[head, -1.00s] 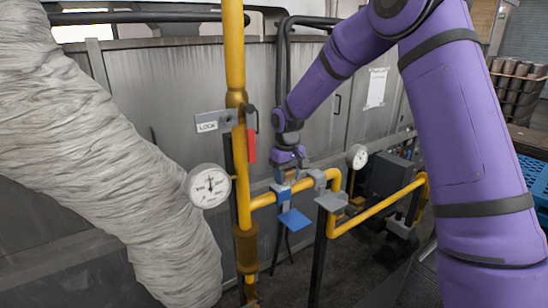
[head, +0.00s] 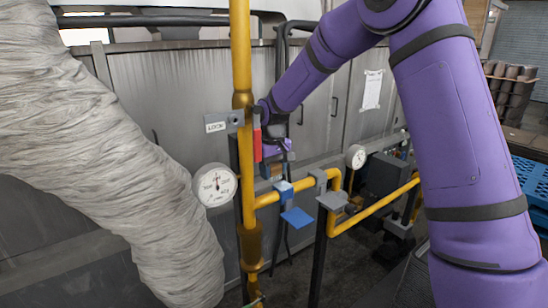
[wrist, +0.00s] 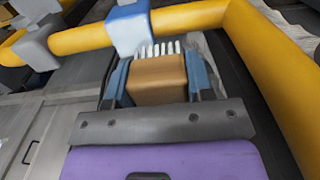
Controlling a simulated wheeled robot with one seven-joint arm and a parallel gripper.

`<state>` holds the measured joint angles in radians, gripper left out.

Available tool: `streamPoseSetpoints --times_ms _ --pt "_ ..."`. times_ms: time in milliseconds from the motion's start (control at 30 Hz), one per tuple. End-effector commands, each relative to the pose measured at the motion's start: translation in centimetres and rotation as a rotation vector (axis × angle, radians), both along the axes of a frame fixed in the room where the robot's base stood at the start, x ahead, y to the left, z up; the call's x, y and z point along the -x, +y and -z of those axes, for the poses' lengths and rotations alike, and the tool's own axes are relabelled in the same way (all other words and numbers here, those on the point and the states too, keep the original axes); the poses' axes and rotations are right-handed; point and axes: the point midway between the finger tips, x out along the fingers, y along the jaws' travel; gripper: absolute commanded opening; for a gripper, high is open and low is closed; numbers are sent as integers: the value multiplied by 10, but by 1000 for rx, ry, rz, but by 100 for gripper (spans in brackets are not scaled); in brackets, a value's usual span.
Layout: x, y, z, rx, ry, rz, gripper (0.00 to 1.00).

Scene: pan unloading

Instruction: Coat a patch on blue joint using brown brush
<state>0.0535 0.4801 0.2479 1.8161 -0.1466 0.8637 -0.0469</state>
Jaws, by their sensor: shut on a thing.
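The blue joint (head: 284,191) sits on the yellow pipe, with a blue plate (head: 297,217) just below it. It also shows, pale blue, at the top of the wrist view (wrist: 127,30). My gripper (wrist: 158,78) is shut on the brown brush (wrist: 157,82), a brown block with white bristles, held between its two blue fingers. The bristles point towards the pipe and lie close by the blue joint; I cannot tell whether they touch it. In the head view my gripper (head: 276,167) is small, just above and behind the joint.
A yellow upright pipe (head: 240,60) and a red handle (head: 257,145) stand just left of my gripper. A grey joint (head: 319,179), a grey plate (head: 332,201) and two gauges (head: 215,185) (head: 356,157) are nearby. A large wrapped duct (head: 90,130) fills the left.

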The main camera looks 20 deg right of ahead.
Motion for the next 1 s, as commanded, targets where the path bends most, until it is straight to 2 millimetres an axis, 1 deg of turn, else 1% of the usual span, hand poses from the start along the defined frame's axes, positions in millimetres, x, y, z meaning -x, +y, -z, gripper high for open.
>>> streamPoseSetpoints --times_ms 33,300,500,1000 --pt "0 0 -6 0 -3 1 26" --pt "4 4 -30 0 -3 1 26" --pt "6 5 -44 0 -2 1 26" --pt "7 5 -45 0 -1 1 26"
